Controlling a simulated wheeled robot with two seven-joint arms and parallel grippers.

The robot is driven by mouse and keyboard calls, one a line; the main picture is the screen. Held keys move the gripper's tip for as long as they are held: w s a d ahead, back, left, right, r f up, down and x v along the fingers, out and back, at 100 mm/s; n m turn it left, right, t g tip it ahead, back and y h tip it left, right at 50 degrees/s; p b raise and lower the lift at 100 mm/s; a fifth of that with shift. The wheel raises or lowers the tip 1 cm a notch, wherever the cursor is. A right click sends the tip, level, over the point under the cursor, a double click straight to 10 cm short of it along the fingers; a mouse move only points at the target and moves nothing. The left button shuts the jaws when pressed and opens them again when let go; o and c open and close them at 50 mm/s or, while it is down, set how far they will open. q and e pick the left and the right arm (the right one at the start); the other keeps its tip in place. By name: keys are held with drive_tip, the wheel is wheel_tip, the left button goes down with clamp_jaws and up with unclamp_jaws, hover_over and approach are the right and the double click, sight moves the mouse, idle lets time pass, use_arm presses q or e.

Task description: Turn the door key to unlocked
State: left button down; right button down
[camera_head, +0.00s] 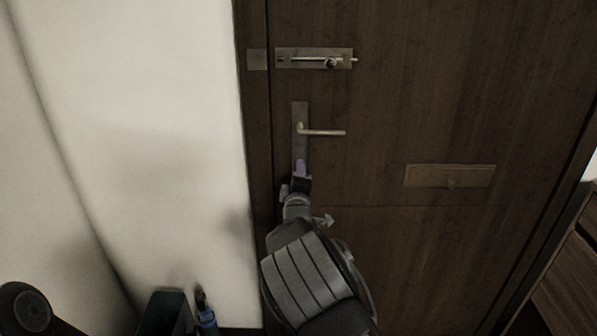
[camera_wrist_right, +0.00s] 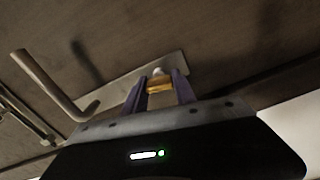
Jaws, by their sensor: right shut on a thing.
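The dark wooden door (camera_head: 400,110) fills most of the head view. A metal plate (camera_head: 299,112) with a lever handle (camera_head: 325,132) is fixed near its left edge. My right gripper (camera_head: 301,170) is at the lower end of this plate, below the handle. In the right wrist view its two purple fingers (camera_wrist_right: 160,92) are shut on a small brass-coloured key (camera_wrist_right: 159,86) at the plate (camera_wrist_right: 130,85). The key's tip and the lock are mostly hidden. The handle (camera_wrist_right: 55,85) shows at the left there. My left gripper is not in view.
A sliding bolt (camera_head: 315,59) sits above the handle, and a letter slot (camera_head: 449,176) is to the right. A pale wall (camera_head: 150,120) is on the left. A dark bin (camera_head: 166,313) and a bottle (camera_head: 206,318) stand at the lower left. Wooden drawers (camera_head: 570,275) are at the right.

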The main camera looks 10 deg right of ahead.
drive_tip(key=shift+n, duration=1.3)
drive_tip(key=shift+f, duration=0.1)
drive_tip(key=c, duration=1)
unclamp_jaws()
drive_tip(key=v, duration=0.7)
drive_tip(key=shift+s+b, duration=0.3)
drive_tip(key=shift+s, duration=0.1)
drive_tip(key=shift+a, duration=0.1)
